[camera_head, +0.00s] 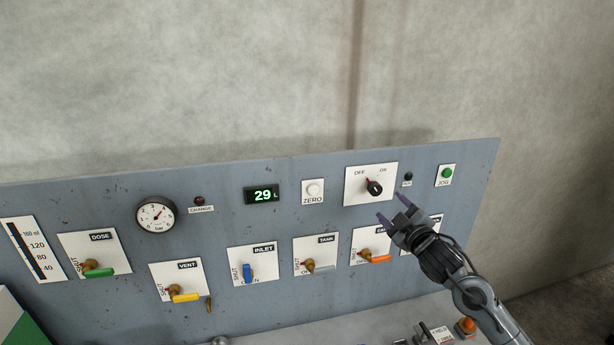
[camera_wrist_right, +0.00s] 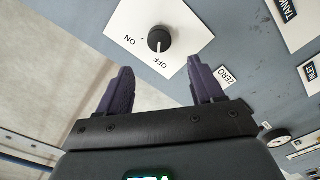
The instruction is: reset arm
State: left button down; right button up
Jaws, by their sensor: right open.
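My right gripper (camera_head: 392,208) is open and empty in front of the grey-blue control panel. It is just below and to the right of the black OFF/ON rotary knob (camera_head: 375,188), which sits on a white plate. In the right wrist view the two purple fingers of the gripper (camera_wrist_right: 160,90) are spread wide, with the knob (camera_wrist_right: 159,40) beyond and between them. The fingers do not touch the knob. Part of an orange-handled valve plate (camera_head: 372,246) and the plate to its right are close to or behind the gripper. My left gripper does not show.
The panel (camera_head: 225,215) holds a green DOSE valve (camera_head: 100,272), a yellow VENT valve (camera_head: 185,297), a blue INLET valve (camera_head: 247,272), a TANK valve (camera_head: 312,266), a gauge (camera_head: 156,215), a display reading 29 (camera_head: 263,195), a ZERO button (camera_head: 313,190) and a green JOG button (camera_head: 447,173).

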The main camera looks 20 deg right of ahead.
jog(key=s+a+f+g+y, duration=0.1)
jog(key=s+a+f, duration=0.15)
jog(key=f, duration=0.55)
jog(key=s+a+f+g, duration=0.1)
jog(key=s+a+f, duration=0.15)
jog(key=f, duration=0.45)
jog(key=s+a+f+g+y, duration=0.15)
jog(key=a+f, duration=0.25)
jog(key=f, duration=0.4)
jog(key=s+a+f+m+g, duration=0.2)
jog(key=s+a+f, duration=0.4)
jog(key=s, duration=0.2)
jog(key=s+a+f+m+g, duration=0.1)
jog(key=s+a+f+g, duration=0.1)
jog(key=s+a+f, duration=0.45)
jog(key=s+a+r+m+g, duration=0.1)
jog(key=s+g, duration=0.1)
jog(key=s, duration=0.4)
jog(key=s+a+r+m+g+p, duration=0.1)
jog(key=s+g, duration=0.2)
jog(key=s, duration=0.4)
jog(key=s+a+r+m+g, duration=0.1)
jog(key=s+r+g, duration=0.1)
jog(key=s, duration=0.4)
notch_tip(320, 180, up, 12)
jog(key=p, duration=1.2)
jog(key=shift+w+y, duration=0.1)
jog(key=shift+y, duration=0.15)
